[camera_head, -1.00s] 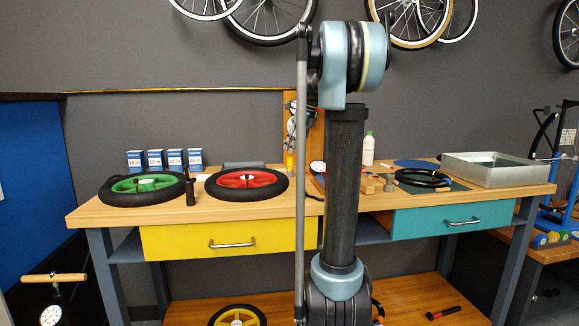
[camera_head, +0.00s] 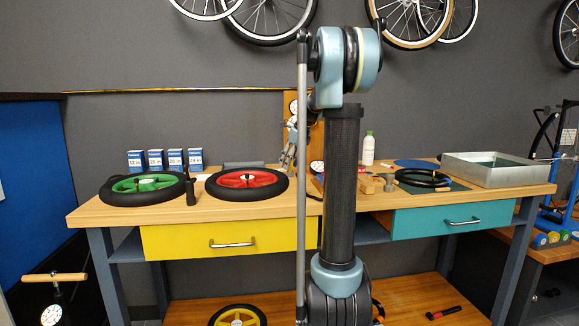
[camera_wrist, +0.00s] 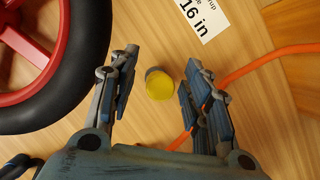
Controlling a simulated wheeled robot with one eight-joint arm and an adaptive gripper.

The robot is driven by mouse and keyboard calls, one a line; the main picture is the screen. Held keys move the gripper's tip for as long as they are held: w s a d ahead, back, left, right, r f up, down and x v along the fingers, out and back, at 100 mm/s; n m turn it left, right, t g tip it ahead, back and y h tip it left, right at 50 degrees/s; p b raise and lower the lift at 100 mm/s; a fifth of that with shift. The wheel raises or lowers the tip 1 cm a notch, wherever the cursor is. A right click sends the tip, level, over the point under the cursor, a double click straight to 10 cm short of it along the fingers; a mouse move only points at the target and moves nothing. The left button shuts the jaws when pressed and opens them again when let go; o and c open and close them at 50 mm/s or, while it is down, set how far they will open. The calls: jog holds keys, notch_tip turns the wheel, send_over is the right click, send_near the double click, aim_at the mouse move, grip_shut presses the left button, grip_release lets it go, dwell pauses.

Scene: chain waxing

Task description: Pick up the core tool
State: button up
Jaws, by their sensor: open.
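A small cylinder with a round yellow top (camera_wrist: 159,84), which looks like the core tool, stands on the wooden bench in the wrist view. My gripper (camera_wrist: 158,72) is open, with one finger to the left of the cylinder and one to the right. Bare gaps show on both sides, the right one narrower. The cylinder's lower part is mostly hidden from above. In the head view my gripper (camera_head: 286,158) is low over the bench, right of the red wheel (camera_head: 247,181); the cylinder cannot be made out there.
The red wheel's black tyre (camera_wrist: 96,70) lies close to the left finger. An orange cord or hose (camera_wrist: 262,62) runs behind the right finger. A white "16 in" label (camera_wrist: 204,14) lies beyond. A dark upright bottle-like object (camera_head: 191,190) stands between the wheels.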

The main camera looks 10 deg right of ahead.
grip_shut()
